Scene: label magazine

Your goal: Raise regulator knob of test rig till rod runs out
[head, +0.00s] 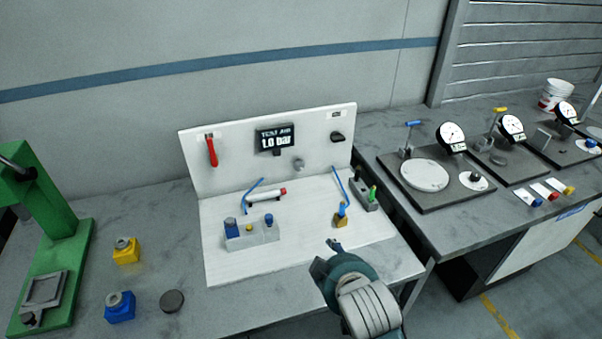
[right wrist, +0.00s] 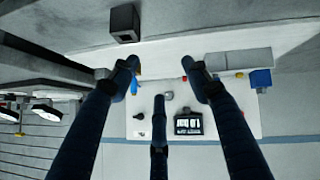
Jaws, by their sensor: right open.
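The test rig (head: 222,262) is a white base with an upright white panel. Its display (head: 275,139) reads 1.0 bar. A small grey knob (head: 298,165), seemingly the regulator knob, sits on the panel right of and below the display; it also shows in the right wrist view (right wrist: 168,95). A white cylinder (head: 265,196) with a red end lies at the panel's foot; I make out no long rod out of it. My right gripper (head: 328,254) is open and empty over the base's front right, apart from the knob. My left gripper is out of view.
The panel also bears a red handle (head: 211,151) and a black knob (head: 337,137). A grey block (head: 252,237) with blue caps, a yellow fitting (head: 341,219) and blue tubes are on the base. A green press (head: 62,240) stands left, gauge stands (head: 424,176) right.

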